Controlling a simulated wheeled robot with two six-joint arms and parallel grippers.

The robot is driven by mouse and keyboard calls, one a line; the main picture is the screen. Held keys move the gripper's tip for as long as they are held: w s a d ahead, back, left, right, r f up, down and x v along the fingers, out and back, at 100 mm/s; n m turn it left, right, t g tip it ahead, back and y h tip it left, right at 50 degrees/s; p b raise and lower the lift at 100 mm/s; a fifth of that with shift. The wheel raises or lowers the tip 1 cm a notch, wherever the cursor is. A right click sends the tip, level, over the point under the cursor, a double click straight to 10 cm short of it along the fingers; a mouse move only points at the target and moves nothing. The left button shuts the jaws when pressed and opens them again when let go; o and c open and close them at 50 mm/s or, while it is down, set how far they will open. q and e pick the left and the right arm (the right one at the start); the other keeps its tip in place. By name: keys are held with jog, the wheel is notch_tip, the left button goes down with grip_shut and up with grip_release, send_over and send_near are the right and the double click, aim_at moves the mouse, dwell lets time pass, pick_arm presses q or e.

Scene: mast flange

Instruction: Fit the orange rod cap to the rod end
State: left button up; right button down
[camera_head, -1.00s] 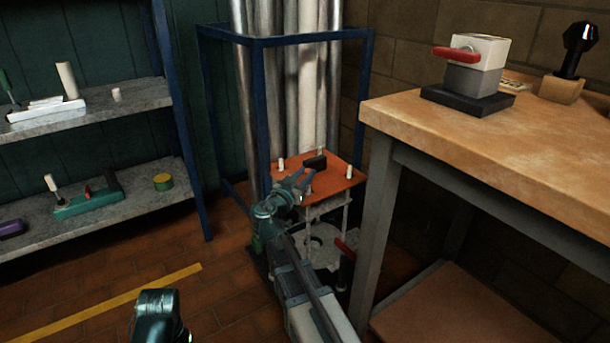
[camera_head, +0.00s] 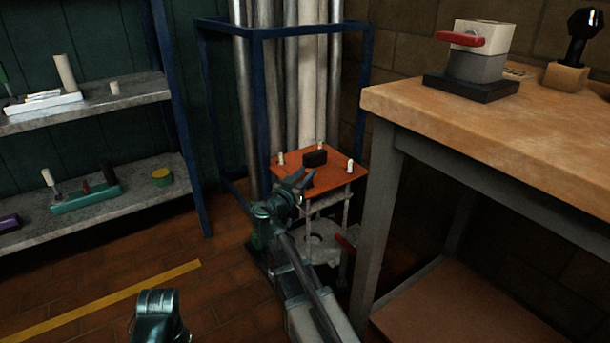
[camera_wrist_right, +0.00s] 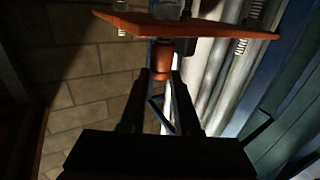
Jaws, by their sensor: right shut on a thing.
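My right gripper (camera_head: 303,182) reaches to the front left edge of the orange plate (camera_head: 335,178) in the head view. In the right wrist view its two dark fingers (camera_wrist_right: 160,88) are closed around a small orange cylinder, the rod cap (camera_wrist_right: 161,60). The cap is just below the plate's edge in that picture; I cannot tell whether it touches the plate or a rod. The cap is not clear in the head view. I cannot make out the rod end for certain. A teal link of mine shows at the bottom; my left gripper is not visible.
The plate carries pale pegs and a black block (camera_head: 315,158), above a grey flange (camera_head: 325,248) with a red handle. A blue frame (camera_head: 255,42) and metal pipes stand behind. A wooden bench (camera_head: 420,110) stands close on the right, stocked shelves (camera_head: 100,205) on the left.

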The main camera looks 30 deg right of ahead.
jog(key=shift+f, duration=0.15)
jog(key=c, duration=0.5)
grip_release()
jog(key=shift+c, duration=0.2)
jog(key=v, duration=1.3)
jog(key=shift+s+a, duration=0.3)
